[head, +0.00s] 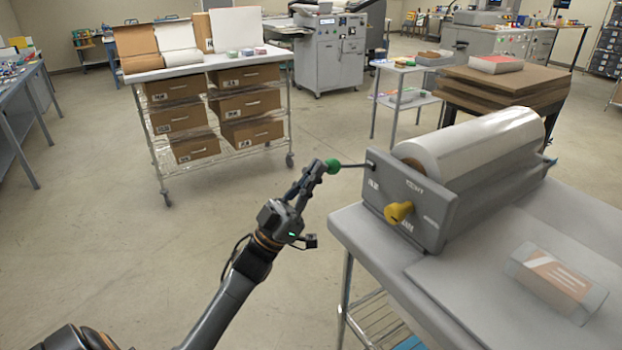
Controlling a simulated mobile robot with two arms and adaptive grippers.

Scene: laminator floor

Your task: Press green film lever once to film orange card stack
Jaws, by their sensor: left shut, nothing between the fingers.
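The green film lever's round knob (333,166) sits at the end of a thin dark rod that sticks out from the left end of the grey film machine (440,215). My left gripper (319,172) is shut and empty, its fingertips at the left side of the green knob. I cannot tell whether they touch it. The orange card stack (556,277), with white stripes, lies on the grey table at the right. Clear, glossy material shows around it. A large white film roll (475,143) lies on top of the machine. My right gripper is not in view.
A yellow knob (398,212) sticks out of the machine's front left. The grey table's near left corner (345,235) lies below the lever. A wheeled cart (190,70) with brown drawers stands behind. The floor between is clear.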

